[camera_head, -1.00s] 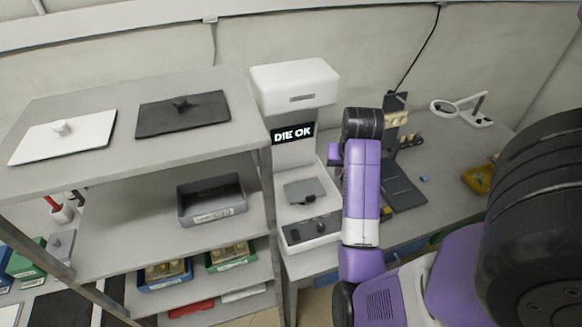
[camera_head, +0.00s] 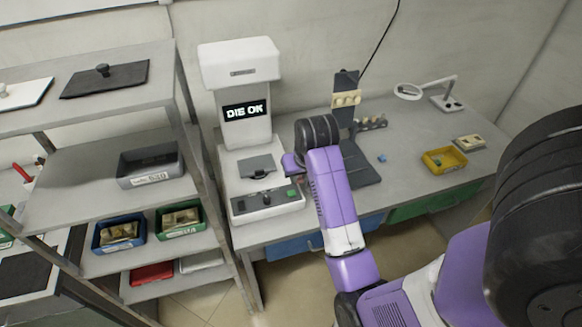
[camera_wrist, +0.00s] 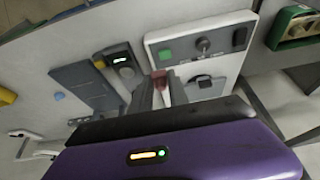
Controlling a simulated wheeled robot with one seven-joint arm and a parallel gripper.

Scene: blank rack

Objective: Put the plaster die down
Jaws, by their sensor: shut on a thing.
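My gripper (camera_wrist: 159,92) shows in the wrist view, with its two fingers shut on a small reddish piece (camera_wrist: 159,78), taken to be the plaster die. Most of the piece is hidden between the fingers. In the head view my arm's dark wrist joint hides the fingertips and the piece, just right of the white scanner (camera_head: 245,130). The scanner's display (camera_head: 246,110) reads "DIE OK". Its grey plate (camera_head: 257,166) looks empty. In the wrist view the scanner's control panel (camera_wrist: 222,43) lies beyond the fingers, and the piece appears held apart from it.
A grey shelf rack (camera_head: 110,196) stands left with a grey bin (camera_head: 150,168), a blue bin (camera_head: 119,236) and a green bin (camera_head: 180,220). On the bench are a dark stand (camera_head: 343,112), a yellow tray (camera_head: 445,161) and a magnifier lamp (camera_head: 437,92).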

